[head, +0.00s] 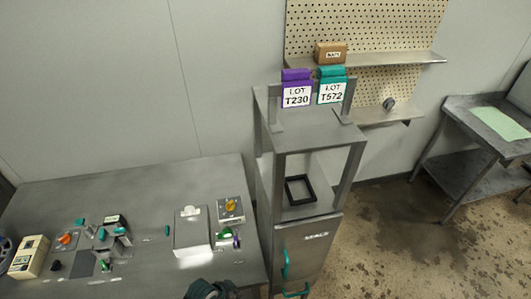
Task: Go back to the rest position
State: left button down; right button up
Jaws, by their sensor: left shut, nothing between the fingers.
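My left gripper (210,289) shows only in part at the bottom edge of the head view, dark and low in front of the metal bench (150,185). It is shut and empty, and appears apart from the things on the bench. My right gripper is out of view.
The bench holds a grey box (191,230), a yellow-knob panel (230,208), a red-knob panel (66,239) and a beige device (29,256). A steel cabinet (303,238) stands right of it, with purple (297,91) and teal (331,88) lot tags on top. Floor shows at right.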

pick_arm(q)
jog(key=s+a+n+y, duration=0.4)
jog(key=s+a+n, duration=0.3)
jog(key=s+a, duration=0.4)
notch_tip(320, 180, down, 27)
jog(key=s+g+b, duration=0.1)
jog(key=b, duration=0.1)
jog(key=s+a+f+g+b, duration=0.1)
jog(key=s+a+f+b, duration=0.1)
jog(key=s+f, duration=1.6)
jog(key=shift+s+a+f+m, duration=0.15)
jog(key=shift+a+f+m, duration=0.15)
jog(key=shift+a+f, duration=0.25)
